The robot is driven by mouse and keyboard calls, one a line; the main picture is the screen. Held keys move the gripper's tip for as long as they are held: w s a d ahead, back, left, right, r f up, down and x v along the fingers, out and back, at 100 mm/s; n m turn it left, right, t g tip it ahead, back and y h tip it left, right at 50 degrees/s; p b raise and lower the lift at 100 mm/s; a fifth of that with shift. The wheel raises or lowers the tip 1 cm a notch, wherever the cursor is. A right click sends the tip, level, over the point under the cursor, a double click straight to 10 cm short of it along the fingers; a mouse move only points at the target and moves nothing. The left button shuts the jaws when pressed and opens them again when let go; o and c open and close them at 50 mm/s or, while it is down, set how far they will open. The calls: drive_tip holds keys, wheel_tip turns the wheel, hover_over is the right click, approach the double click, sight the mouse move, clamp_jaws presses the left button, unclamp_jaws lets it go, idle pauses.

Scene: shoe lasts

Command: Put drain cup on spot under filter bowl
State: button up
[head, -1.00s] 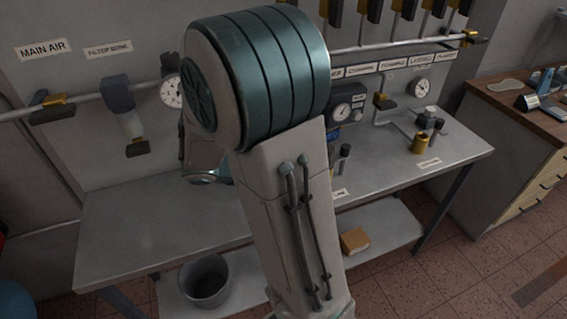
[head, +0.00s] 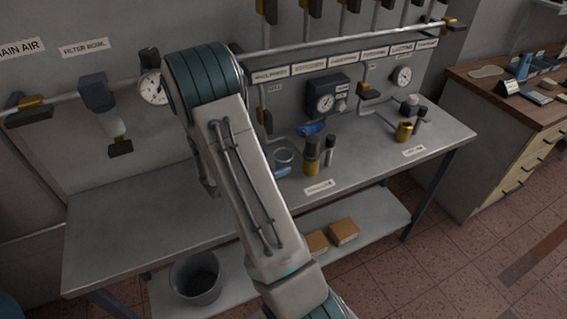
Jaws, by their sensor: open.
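The filter bowl (head: 112,125) hangs at the left from the grey pipe under a wall label, with a dark fitting at its lower end. The bench top (head: 130,215) below it is bare. A small clear cup (head: 284,156) with blue near its base stands on the bench right of my arm; it looks like the drain cup, but I cannot be sure. My arm crosses the middle of the view. My gripper cannot be made out; it is hidden behind the arm. No spot marking shows clearly under the bowl.
A brass-and-black fitting (head: 311,158) stands right of the cup, with a blue item (head: 311,129) behind. A brass cup-like part (head: 404,131) is farther right. A bin (head: 196,280) and cardboard boxes (head: 343,232) are below. The left bench is free.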

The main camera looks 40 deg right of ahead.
sight(277, 161)
drive_tip(key=x, duration=0.1)
drive_tip(key=p+x, duration=0.1)
drive_tip(key=x, duration=0.1)
drive_tip(key=p+x, duration=0.1)
drive_tip(key=shift+d+r, duration=0.15)
drive_tip(key=shift+d, duration=0.3)
drive_tip(key=shift+w+d+f, duration=0.1)
drive_tip(key=shift+d+f, duration=0.15)
drive_tip(key=shift+d, duration=0.1)
drive_tip(key=c, duration=1.1)
drive_tip(key=shift+r, duration=0.15)
